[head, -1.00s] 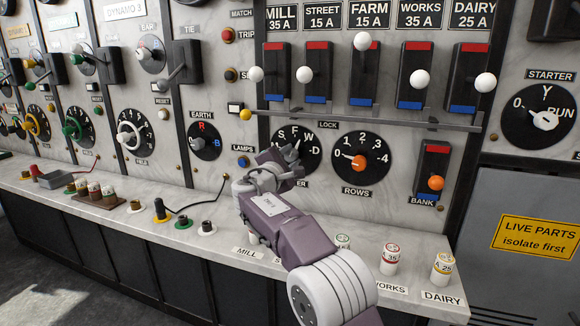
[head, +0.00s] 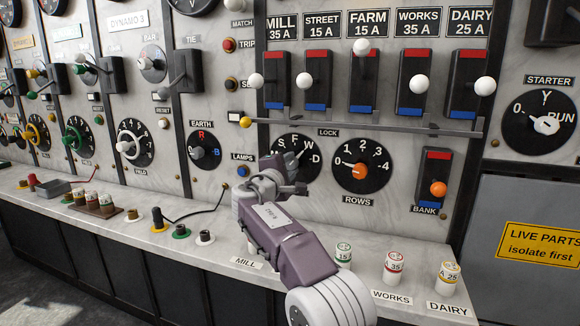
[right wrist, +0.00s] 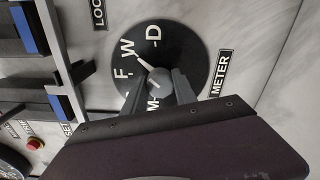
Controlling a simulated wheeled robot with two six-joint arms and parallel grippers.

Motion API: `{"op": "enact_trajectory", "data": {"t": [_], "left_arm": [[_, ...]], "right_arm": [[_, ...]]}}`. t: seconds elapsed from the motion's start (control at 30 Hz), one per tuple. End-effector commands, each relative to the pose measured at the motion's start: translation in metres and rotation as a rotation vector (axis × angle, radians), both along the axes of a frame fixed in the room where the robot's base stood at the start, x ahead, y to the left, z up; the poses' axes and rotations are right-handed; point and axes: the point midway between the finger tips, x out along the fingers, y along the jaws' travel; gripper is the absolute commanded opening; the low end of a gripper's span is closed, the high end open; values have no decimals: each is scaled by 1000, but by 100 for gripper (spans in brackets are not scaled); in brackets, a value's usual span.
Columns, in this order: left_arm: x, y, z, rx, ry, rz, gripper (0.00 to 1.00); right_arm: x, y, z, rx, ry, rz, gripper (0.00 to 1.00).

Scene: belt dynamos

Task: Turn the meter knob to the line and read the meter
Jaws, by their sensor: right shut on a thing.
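The meter dial (head: 312,143) is a black disc with white letters, partly hidden by my right gripper in the head view. In the right wrist view the dial (right wrist: 188,42) shows F, W and D, with M partly covered. The small grey meter knob (right wrist: 158,82) is at its centre, and its white pointer aims about at W. My right gripper (head: 280,168) reaches the dial from below. In the right wrist view the gripper (right wrist: 158,86) has a dark finger on each side of the knob and is shut on it. My left gripper is not in view.
The rows dial (head: 375,168) is close to the right. Above are several feeder switches (head: 362,80) and a lock bar (head: 400,128). The marble ledge (head: 200,262) below carries fuses, including the red-banded works fuse (head: 394,266). A gauge (head: 190,5) is cut off at the top.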

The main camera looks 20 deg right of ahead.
Motion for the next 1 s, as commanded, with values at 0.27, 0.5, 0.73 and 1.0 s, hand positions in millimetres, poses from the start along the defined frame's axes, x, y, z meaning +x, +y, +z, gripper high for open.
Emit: {"op": "enact_trajectory", "data": {"t": [0.27, 0.5, 0.73, 1.0], "left_arm": [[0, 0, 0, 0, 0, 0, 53], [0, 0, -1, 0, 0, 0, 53], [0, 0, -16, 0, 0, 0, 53], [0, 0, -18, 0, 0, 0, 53]], "right_arm": [[0, 0, -2, 0, 4, 0, 55], [-1, 1, -1, 0, 2, 1, 55], [-37, 26, -3, 0, 0, 4, 55], [-72, 50, -1, -1, 2, 2, 55]]}}
